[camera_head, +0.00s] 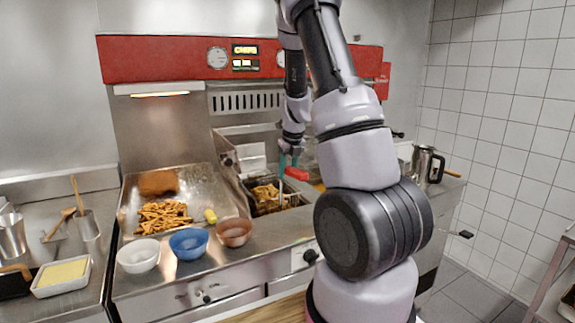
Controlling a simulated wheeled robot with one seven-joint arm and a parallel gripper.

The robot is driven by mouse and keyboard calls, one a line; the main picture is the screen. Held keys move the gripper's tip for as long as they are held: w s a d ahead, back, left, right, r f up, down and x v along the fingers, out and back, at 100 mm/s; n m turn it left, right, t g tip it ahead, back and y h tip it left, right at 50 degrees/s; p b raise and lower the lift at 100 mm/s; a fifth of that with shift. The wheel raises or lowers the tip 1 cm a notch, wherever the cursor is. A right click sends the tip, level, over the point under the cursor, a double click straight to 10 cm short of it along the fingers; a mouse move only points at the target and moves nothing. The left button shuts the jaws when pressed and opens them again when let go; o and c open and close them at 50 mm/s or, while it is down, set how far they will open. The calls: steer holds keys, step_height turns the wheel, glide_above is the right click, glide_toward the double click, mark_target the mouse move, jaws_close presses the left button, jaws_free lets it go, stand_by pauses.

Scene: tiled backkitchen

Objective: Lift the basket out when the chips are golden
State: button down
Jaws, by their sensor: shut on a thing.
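The fryer basket (272,208) sits low in the fryer well at the centre, with golden-brown chips (266,192) in it. Its handle looks teal (283,165) near my gripper. My gripper (288,160) is above the well, shut on the basket handle, partly hidden by my arm. A red grip (297,173) shows just right of it. A display above reads "CHIPS" (245,49); its lower digits are too small to read. How deep the basket sits in the oil cannot be told.
A steel tray (195,182) left of the well holds loose chips and a brown piece. White (138,256), blue (189,243) and brown (234,232) bowls stand along the front edge. A steel jug (427,166) stands at right. My arm covers much of the right counter.

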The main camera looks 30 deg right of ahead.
step_height(320, 180, up, 12)
steer(key=shift+r, duration=0.2)
stand_by(0.5)
